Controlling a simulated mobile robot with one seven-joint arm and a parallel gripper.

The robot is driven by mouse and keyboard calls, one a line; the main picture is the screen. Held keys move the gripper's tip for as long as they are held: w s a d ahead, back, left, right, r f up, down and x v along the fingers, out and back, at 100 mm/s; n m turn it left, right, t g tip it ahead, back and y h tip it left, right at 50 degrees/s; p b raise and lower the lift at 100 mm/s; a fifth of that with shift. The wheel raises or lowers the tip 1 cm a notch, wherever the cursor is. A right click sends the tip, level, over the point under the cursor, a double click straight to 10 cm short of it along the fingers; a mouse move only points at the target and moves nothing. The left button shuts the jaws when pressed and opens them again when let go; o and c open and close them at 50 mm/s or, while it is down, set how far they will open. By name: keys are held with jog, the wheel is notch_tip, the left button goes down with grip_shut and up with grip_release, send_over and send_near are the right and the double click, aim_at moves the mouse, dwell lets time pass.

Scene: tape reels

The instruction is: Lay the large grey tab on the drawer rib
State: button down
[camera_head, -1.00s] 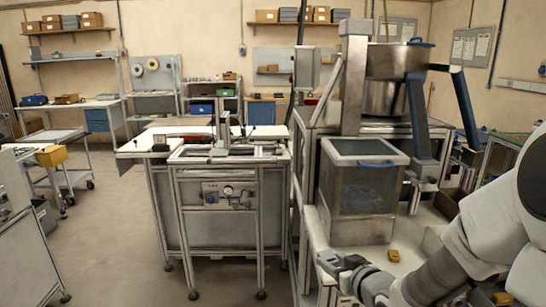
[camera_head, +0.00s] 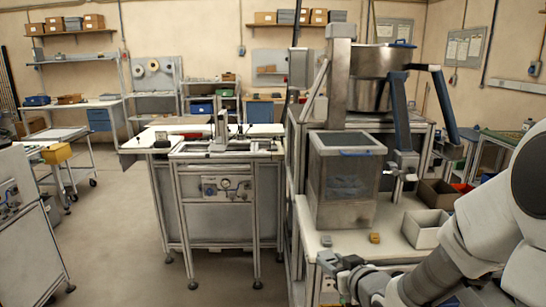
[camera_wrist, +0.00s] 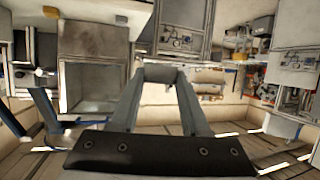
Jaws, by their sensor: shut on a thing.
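My gripper (camera_head: 330,262) is at the front edge of the white bench, low in the head view. In the wrist view its two fingers converge on a grey piece (camera_wrist: 162,74) that bridges their tips, so it is shut on it. This piece looks like the large grey tab; its full shape is hard to make out. I cannot make out the drawer rib in either view.
A small yellow-orange block (camera_head: 375,238) lies on the white bench top (camera_head: 350,245). A clear-fronted bin (camera_head: 345,180) stands behind it, and an open white box (camera_head: 425,228) is to the right. A framed workstation (camera_head: 225,205) stands left; open floor lies further left.

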notch_tip(320, 180, down, 11)
jog(key=w+m+h, duration=0.2)
jog(key=m+h, duration=0.1)
jog(key=shift+w+r+t+h, duration=0.15)
jog(key=shift+t+h, duration=0.15)
jog(key=shift+h, duration=0.1)
